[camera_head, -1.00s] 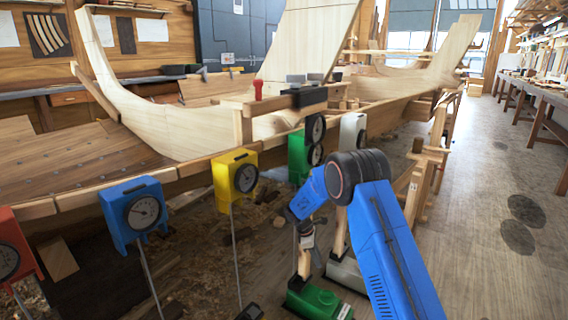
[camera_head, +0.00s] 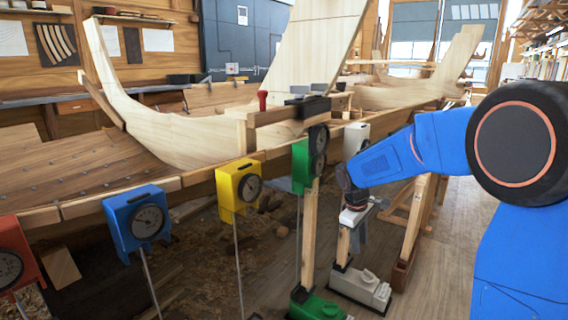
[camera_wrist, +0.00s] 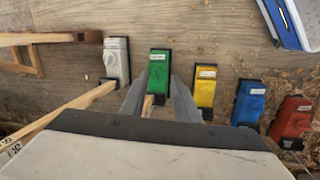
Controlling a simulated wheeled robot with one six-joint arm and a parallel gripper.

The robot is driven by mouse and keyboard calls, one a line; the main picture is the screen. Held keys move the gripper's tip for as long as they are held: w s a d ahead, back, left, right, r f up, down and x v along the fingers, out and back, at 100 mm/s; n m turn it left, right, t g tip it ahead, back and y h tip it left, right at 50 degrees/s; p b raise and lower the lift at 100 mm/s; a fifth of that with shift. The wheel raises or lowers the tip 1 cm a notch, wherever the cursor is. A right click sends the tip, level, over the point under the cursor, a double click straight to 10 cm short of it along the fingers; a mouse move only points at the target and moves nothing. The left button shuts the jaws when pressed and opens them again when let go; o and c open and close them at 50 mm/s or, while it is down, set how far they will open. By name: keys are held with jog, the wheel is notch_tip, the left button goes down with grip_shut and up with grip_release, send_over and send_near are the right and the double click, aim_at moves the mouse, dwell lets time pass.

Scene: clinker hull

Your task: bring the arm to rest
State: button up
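My gripper (camera_head: 357,222) hangs at the end of my blue arm, in front of the hull's side near the white gauge. In the wrist view its two grey fingers (camera_wrist: 158,92) stand apart, with a gap between them. The green base (camera_wrist: 159,66) and part of a wooden post show beyond and between them, lower down. I see nothing held.
Red, blue (camera_head: 139,218), yellow (camera_head: 239,187), green and white (camera_head: 355,139) dial gauges line the hull's edge. Wooden posts stand on the green base (camera_head: 316,306) and white base (camera_head: 359,288) below. Another post (camera_head: 411,222) stands close right of my gripper. Open floor lies at right.

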jog(key=s+d+r+m+t+y, duration=0.1)
jog(key=s+d+r+m, duration=0.15)
jog(key=s, duration=0.65)
jog(key=s+d+r+m+t, duration=0.15)
jog(key=s+r, duration=0.25)
jog(key=s, duration=0.5)
jog(key=s+d+r+m+y, duration=0.1)
jog(key=s+r+m, duration=0.2)
jog(key=s, duration=0.6)
jog(key=s+f+m, duration=0.2)
jog(key=s, duration=0.8)
jog(key=shift+a+f+t, duration=0.2)
jog(key=shift+f+t, duration=0.15)
jog(key=shift+t, duration=0.1)
